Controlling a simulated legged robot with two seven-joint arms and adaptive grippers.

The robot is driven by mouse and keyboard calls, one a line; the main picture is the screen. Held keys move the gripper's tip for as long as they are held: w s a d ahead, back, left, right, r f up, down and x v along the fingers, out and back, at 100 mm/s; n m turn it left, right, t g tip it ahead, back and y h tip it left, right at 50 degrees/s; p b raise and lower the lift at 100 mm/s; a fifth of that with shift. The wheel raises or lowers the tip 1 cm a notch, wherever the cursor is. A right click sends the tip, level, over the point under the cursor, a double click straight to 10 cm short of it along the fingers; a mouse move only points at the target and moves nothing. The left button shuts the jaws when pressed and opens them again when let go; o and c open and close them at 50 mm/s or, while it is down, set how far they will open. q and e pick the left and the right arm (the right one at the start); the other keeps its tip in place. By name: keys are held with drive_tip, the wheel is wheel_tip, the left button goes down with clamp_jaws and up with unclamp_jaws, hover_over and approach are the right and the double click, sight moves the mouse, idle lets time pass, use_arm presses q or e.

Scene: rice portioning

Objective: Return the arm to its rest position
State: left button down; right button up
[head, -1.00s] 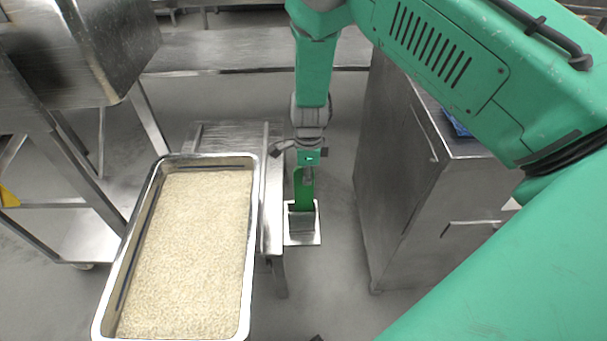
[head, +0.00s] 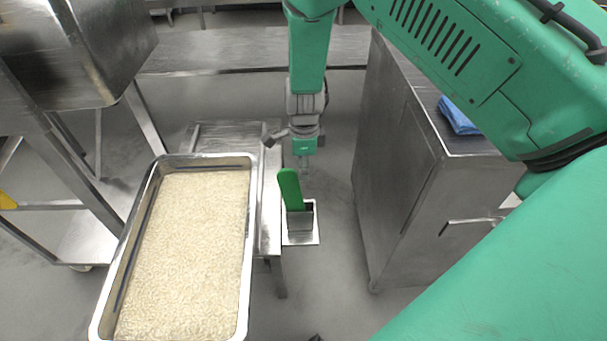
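My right gripper (head: 301,147) hangs from the green arm that comes in from the upper right. Its fingers look spread and empty, with one splayed to the left. It is above and a little behind a green-handled utensil (head: 290,189), with a visible gap between them. The utensil stands tilted in a small metal holder (head: 309,225) at the right side of the stand; its lower part is hidden in the holder. My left gripper is not seen.
A deep metal pan (head: 253,255) full of rice sits left of the holder. A steel cabinet (head: 400,190) with a blue item (head: 458,117) on top stands at the right. A steel container (head: 75,50) is at upper left. Floor shows between holder and cabinet.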

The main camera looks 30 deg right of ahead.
wheel_tip(320, 180, up, 9)
drive_tip(key=s+d+f+n+h, duration=0.1)
drive_tip(key=s+f+n+h, duration=0.1)
drive_tip(key=s+f+n, duration=0.95)
drive_tip(key=s+a+f+n+y, duration=0.1)
drive_tip(key=s+a+f+n, duration=0.1)
drive_tip(key=s+n, duration=0.4)
drive_tip(key=s+a+f+n, duration=0.2)
drive_tip(key=s+n, duration=0.5)
drive_tip(key=s, duration=0.5)
drive_tip(key=shift+s+a+y, duration=0.15)
drive_tip(key=shift+a+y, duration=0.25)
drive_tip(key=shift+a, duration=0.45)
drive_tip(key=shift+n, duration=0.25)
drive_tip(key=shift+d+f, duration=0.1)
drive_tip(key=shift+d, duration=0.05)
